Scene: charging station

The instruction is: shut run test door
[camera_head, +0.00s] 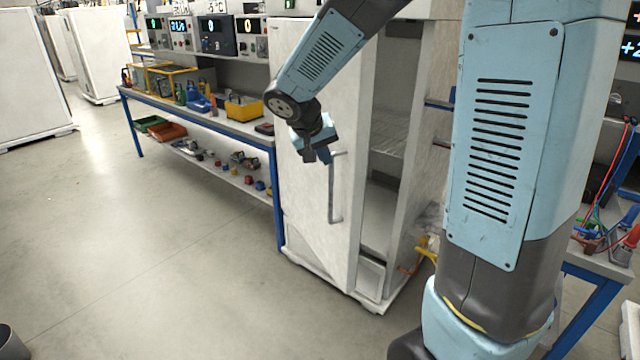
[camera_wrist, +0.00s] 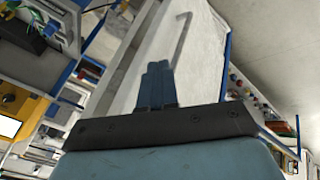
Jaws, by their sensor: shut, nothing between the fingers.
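The run test door (camera_head: 306,205) is the white door of a tall white cabinet (camera_head: 400,240). It stands partly open, and a gap on its right shows the cabinet's shelves. A vertical bar handle (camera_head: 333,190) is on the door's outer face. My gripper (camera_head: 324,156) is at the front of the door, near the handle's upper end. I cannot tell whether it touches the door. In the wrist view, my gripper (camera_wrist: 158,68) is shut and empty, with the white door (camera_wrist: 205,65) and its handle (camera_wrist: 180,40) beyond the fingertips.
A blue-framed workbench (camera_head: 215,122) with tools and bins stands left of the cabinet. Another blue-framed bench (camera_head: 595,275) with coloured cables is at the right. The grey floor (camera_head: 150,250) in front and to the left is clear. White cabinets (camera_head: 25,75) stand at the far left.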

